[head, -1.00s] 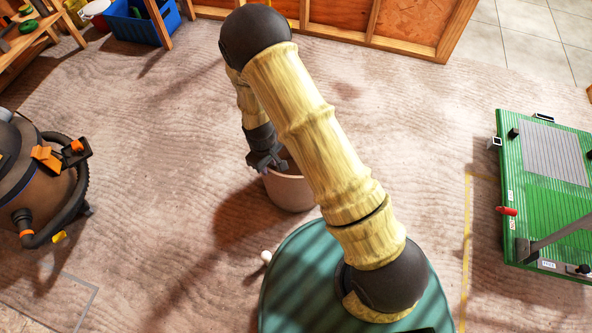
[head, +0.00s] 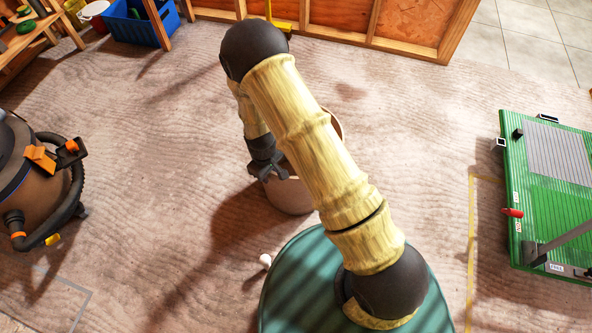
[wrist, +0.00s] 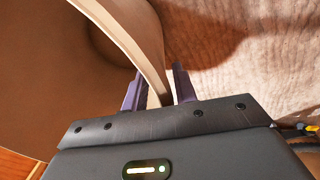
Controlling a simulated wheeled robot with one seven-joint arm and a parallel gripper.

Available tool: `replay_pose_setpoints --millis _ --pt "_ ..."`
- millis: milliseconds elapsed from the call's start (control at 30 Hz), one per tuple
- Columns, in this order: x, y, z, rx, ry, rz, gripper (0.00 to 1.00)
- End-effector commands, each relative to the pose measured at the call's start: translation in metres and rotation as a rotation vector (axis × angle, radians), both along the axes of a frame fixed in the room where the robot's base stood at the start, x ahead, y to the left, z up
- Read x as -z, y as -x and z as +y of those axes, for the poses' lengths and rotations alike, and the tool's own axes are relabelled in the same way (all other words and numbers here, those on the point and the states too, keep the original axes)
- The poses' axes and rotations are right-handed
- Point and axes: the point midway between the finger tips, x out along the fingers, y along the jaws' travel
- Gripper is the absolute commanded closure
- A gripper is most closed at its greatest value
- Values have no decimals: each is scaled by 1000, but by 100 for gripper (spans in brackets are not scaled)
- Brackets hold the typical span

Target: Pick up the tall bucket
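The tall bucket (head: 288,197) is pinkish beige and is partly hidden behind my arm in the head view. Part of its rim shows to the right of my arm. My gripper (head: 275,170) is at the near left side of the bucket's rim.
A vacuum with a black hose (head: 40,180) stands at the left. A green machine (head: 550,190) is at the right, beside a yellow floor line. A blue crate (head: 143,22) and a wooden shelf are at the back left. Open floor surrounds the bucket.

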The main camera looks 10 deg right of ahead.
Motion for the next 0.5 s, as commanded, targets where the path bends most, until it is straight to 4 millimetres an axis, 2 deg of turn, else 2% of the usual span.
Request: replay_pose_setpoints --millis 333,500 --pt "0 0 0 0 0 0 72" --pt "0 0 0 0 0 0 100"
